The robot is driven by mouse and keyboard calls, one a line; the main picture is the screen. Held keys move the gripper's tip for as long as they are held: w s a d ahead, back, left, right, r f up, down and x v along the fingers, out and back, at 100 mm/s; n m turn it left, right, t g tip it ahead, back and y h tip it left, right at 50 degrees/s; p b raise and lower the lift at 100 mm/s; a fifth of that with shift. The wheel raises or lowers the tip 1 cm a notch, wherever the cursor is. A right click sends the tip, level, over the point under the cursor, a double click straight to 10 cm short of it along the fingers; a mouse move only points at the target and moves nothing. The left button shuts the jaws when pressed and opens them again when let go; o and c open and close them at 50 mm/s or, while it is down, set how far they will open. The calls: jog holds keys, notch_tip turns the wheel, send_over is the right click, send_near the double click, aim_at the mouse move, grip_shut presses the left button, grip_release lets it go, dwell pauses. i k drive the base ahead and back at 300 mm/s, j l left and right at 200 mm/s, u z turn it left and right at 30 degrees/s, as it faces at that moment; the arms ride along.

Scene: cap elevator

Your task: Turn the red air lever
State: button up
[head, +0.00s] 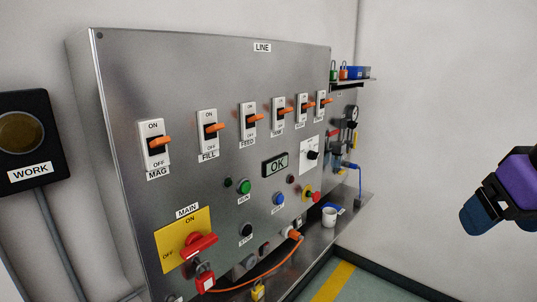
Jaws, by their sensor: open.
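The air unit (349,138) is on the far panel past the right edge of the LINE cabinet, with a round gauge (353,113) at its top. A larger red rotary handle (200,246) sits on the yellow MAIN plate near the front, which is labelled ON and OFF. Part of my arm, purple and dark blue, shows at the right edge, well apart from the panels.
The steel LINE cabinet (222,75) carries several orange-levered switches. A white mug (329,215) stands on the ledge. A small shelf (356,80) is above the air unit. Floor shows at the lower right.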

aim_at(334, 133)
jog(key=i+l+u, duration=0.15)
jog(key=i+l, duration=0.65)
jog(key=i+l+u, duration=0.1)
jog(key=l, duration=0.15)
jog(key=i+l+u, duration=0.2)
jog(key=l, duration=0.35)
